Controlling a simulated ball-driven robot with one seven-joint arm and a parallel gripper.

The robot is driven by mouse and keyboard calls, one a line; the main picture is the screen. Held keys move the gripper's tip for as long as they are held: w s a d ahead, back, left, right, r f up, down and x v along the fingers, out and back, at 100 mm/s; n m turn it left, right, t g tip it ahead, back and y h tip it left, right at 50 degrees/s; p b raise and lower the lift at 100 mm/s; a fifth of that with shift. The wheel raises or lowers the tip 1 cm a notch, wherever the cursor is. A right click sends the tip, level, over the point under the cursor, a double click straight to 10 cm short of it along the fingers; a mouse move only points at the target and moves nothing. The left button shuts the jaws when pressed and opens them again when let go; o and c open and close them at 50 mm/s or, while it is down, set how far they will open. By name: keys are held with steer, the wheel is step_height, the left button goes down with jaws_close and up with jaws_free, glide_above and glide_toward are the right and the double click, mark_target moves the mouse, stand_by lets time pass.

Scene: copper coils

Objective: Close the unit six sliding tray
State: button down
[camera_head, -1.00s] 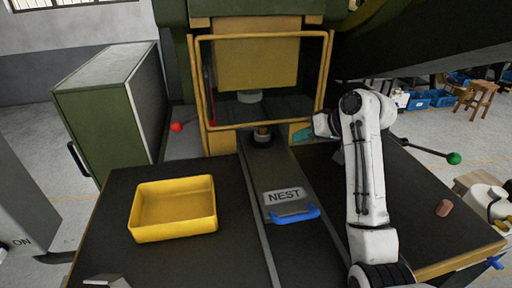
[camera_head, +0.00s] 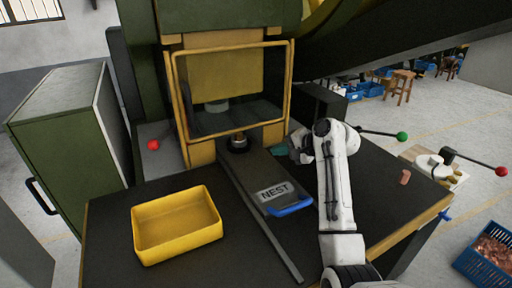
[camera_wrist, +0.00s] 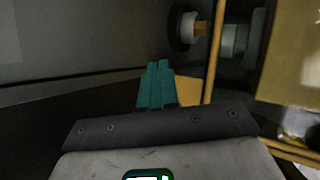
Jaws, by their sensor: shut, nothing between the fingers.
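The sliding tray is a dark flat slide with a "NEST" plate (camera_head: 273,191) and a blue handle (camera_head: 291,208) at its front end. It lies out on the black table in front of the press, between long rails. Its far end reaches the press opening, where a small dark round part (camera_head: 239,143) sits. My gripper (camera_head: 279,150) is to the right of the tray's far part, near the press's right post. Its teal fingers (camera_wrist: 157,85) are together and empty in the wrist view. It appears apart from the blue handle.
A yellow bin (camera_head: 177,224) stands left of the tray. The yellow guard frame (camera_head: 288,85) surrounds the press opening close to my gripper. A small copper-coloured piece (camera_head: 405,177) lies at the table's right. A green cabinet (camera_head: 70,130) stands at left. The table's front middle is clear.

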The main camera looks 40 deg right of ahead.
mark_target(250, 142)
steer(key=x, duration=0.5)
steer(key=shift+w+p, duration=0.1)
steer(key=shift+p, duration=0.25)
steer(key=shift+w+a+p, duration=0.2)
steer(key=shift+w+p, duration=0.05)
steer(key=shift+w, duration=0.75)
steer(key=shift+w+a+p, duration=0.15)
steer(key=shift+w+p, duration=0.05)
steer(key=shift+w, duration=0.8)
steer(key=w+b, duration=0.2)
steer(key=w+d+b, duration=0.1)
steer(key=shift+f, duration=0.3)
steer(key=shift+w+d+r+b, duration=0.1)
steer(key=shift+w+r+b, duration=0.05)
steer(key=shift+w+b, duration=0.4)
steer(key=shift+w+r, duration=0.1)
steer(key=shift+w, duration=0.05)
